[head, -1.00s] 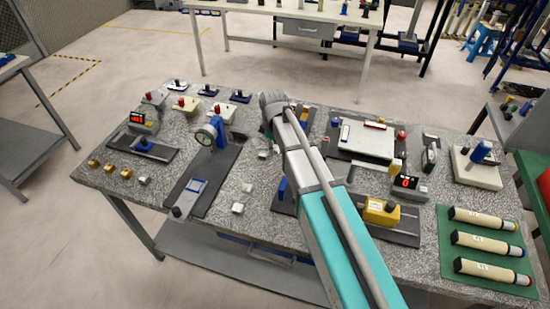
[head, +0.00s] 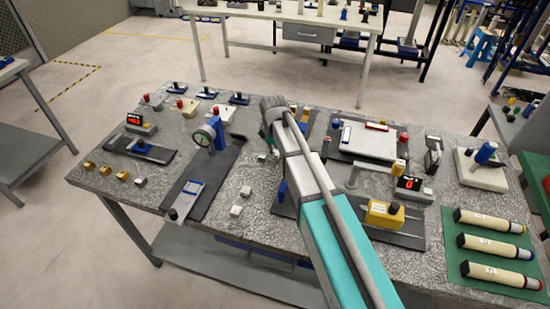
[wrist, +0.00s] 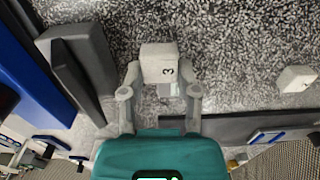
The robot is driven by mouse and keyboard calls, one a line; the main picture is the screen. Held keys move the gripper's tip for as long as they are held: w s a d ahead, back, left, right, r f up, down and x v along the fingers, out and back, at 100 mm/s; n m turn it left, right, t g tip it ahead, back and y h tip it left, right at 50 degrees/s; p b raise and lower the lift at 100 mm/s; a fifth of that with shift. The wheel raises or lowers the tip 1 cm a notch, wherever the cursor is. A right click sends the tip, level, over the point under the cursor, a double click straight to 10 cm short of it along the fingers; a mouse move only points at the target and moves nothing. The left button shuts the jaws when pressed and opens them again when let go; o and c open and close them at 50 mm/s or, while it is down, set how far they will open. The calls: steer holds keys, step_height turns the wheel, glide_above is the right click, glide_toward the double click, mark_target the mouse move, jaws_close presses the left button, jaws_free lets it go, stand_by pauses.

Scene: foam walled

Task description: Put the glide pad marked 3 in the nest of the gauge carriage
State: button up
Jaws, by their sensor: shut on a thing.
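The glide pad marked 3 (wrist: 159,64) is a pale grey block with a dark 3 on its side. My gripper (wrist: 160,88) is shut on it in the wrist view, with one finger on each side. In the head view my arm mostly hides the gripper (head: 268,153), above the granite table right of the dial gauge. The gauge carriage (head: 187,193) appears to be the blue-edged grey piece on the dark rail below the dial gauge, left of my gripper. I cannot make out its nest clearly.
Pale loose blocks (head: 245,191) and (head: 236,210) stand right of the rail; a pale block also shows in the wrist view (wrist: 297,78). The dial gauge (head: 205,136) rises over the rail. A blue upright (wrist: 35,62) and a grey block (wrist: 84,55) are left of the pad.

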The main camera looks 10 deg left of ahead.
mark_target(277, 152)
steer(key=shift+f+b, duration=0.55)
steer(key=shift+f, duration=0.35)
steer(key=shift+f, duration=0.15)
steer(key=o, duration=0.9)
steer(key=shift+o, duration=0.2)
steer(key=shift+r, duration=0.25)
step_height(277, 152, up, 12)
steer(key=p, duration=1.2)
steer(key=shift+o, duration=0.5)
steer(key=shift+s+d+r+p, duration=0.1)
steer(key=shift+d+r+p, duration=0.6)
steer(key=shift+p, duration=0.05)
